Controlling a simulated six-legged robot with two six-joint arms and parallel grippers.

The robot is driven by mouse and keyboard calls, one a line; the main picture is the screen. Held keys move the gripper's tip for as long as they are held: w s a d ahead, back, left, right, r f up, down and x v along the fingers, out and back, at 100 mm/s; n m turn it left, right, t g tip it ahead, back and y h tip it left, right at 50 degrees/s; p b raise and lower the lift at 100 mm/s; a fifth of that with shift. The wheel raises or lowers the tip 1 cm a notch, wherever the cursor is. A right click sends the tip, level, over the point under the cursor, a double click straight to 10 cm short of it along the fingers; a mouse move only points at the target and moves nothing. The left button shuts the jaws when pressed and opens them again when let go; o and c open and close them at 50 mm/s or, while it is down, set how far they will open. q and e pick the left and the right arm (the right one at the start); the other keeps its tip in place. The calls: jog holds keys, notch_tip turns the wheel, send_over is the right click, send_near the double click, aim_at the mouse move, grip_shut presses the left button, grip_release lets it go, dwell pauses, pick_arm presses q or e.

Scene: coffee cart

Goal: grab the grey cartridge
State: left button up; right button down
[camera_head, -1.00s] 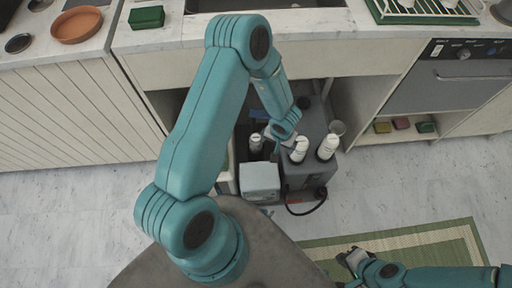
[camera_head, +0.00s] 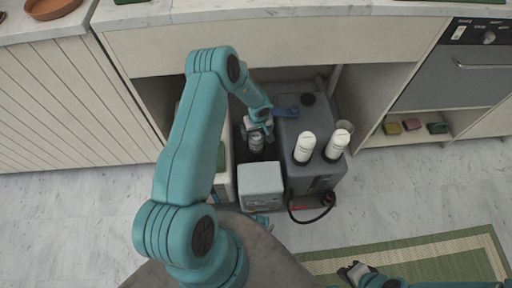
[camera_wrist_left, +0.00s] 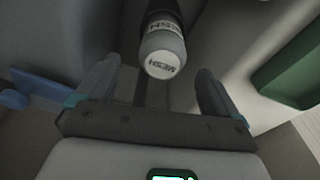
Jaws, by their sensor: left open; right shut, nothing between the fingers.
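The grey cartridge (camera_head: 256,142) stands in a dark recess under the counter, behind a light grey box. In the left wrist view the cartridge (camera_wrist_left: 163,52) shows a pale grey cap lettered MESH and a dark body, just ahead of the fingers and roughly between them. My left gripper (camera_head: 258,124) is open at the cartridge; I cannot tell whether a finger touches it. The fingers stand on either side in the left wrist view (camera_wrist_left: 158,80). My right gripper (camera_head: 357,272) is shut and empty, low over the green mat.
Two white cartridges (camera_head: 305,147) (camera_head: 337,144) stand on a dark grey unit (camera_head: 296,180) to the right. The light grey box (camera_head: 260,180) is in front. A pale side wall (camera_head: 223,182) bounds the left.

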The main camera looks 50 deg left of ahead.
aim_at(256, 139)
pick_arm(q)
jog(key=shift+a+f, duration=0.1)
jog(key=shift+f, duration=0.85)
jog(key=f+b, duration=0.2)
jog(key=f, duration=0.3)
jog(key=shift+a+f, duration=0.2)
jog(key=shift+r, duration=0.1)
jog(key=shift+c, duration=0.2)
jog(key=c, duration=1.3)
jog(key=shift+r, duration=0.15)
